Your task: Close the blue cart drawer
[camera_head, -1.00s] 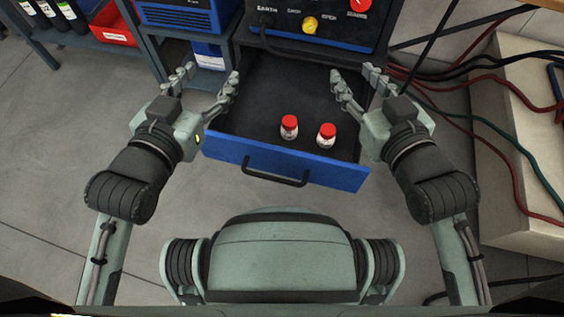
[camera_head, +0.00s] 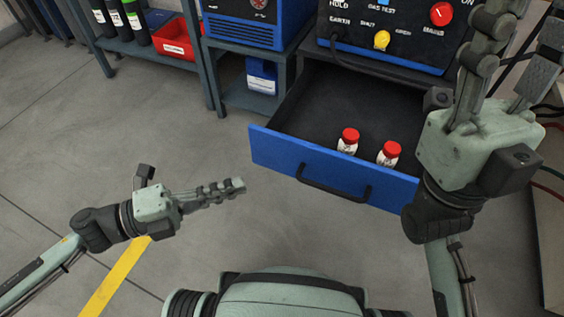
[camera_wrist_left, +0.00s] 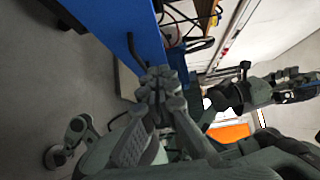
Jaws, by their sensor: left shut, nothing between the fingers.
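The blue cart drawer (camera_head: 275,152) is pulled out beneath the control panel, showing its dark inside. Its black handle (camera_head: 333,187) is on the front face. Two small red-capped bottles, one (camera_head: 348,141) left of the other (camera_head: 389,154), stand inside near the front. My left gripper (camera_head: 240,184) is shut and empty, over the floor to the left of the handle and apart from the drawer. In the left wrist view the blue front (camera_wrist_left: 100,30) lies beyond its closed fingertips (camera_wrist_left: 158,75). My right gripper (camera_head: 525,35) is raised right of the drawer, fingers spread.
The control panel (camera_head: 395,35) sits above the drawer. A blue machine (camera_head: 250,22) and a shelf with a red bin (camera_head: 172,40) and several bottles stand to the left. Cables and a pale block (camera_head: 552,220) are at the right. The floor before the drawer is clear.

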